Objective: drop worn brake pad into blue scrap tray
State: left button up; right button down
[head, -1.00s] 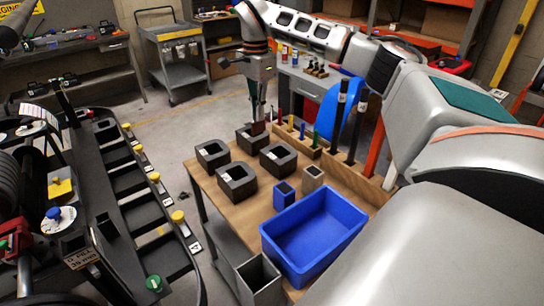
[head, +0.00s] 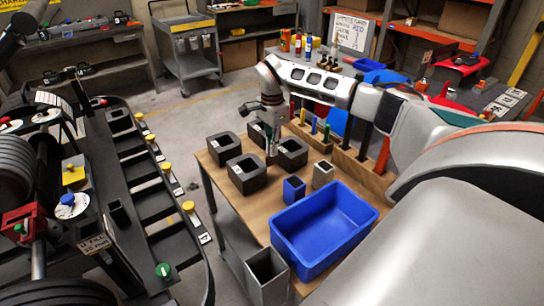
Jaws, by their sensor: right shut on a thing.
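My right gripper (head: 271,152) is low over the wooden table, among the dark square blocks with hollow centres. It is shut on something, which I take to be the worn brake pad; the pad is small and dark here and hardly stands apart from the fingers. The large blue scrap tray (head: 318,232) sits at the table's near right edge, open and empty. The gripper is behind it and to its left, clear of it.
Dark blocks stand at the left (head: 223,147), front (head: 248,174) and right (head: 291,153) of the gripper. A small blue cup (head: 294,188) and a grey-brown cup (head: 322,173) stand between it and the tray. A dark rack (head: 130,180) lies left across open floor.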

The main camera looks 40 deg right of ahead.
notch_tip(320, 180, down, 3)
jog(key=shift+f, duration=0.15)
pick_arm(q)
jog(key=shift+s+d+f, duration=0.1)
jog(key=shift+s+d, duration=0.1)
jog(key=shift+s, duration=0.1)
pick_arm(e)
jog(key=shift+f, duration=0.1)
jog(key=shift+f, duration=0.2)
jog(key=c, duration=2.2)
grip_release()
jog(key=shift+c, duration=0.2)
pick_arm(q)
jog(key=shift+a, duration=0.2)
jog(key=shift+a+f, duration=0.1)
pick_arm(e)
jog(key=shift+r, duration=0.1)
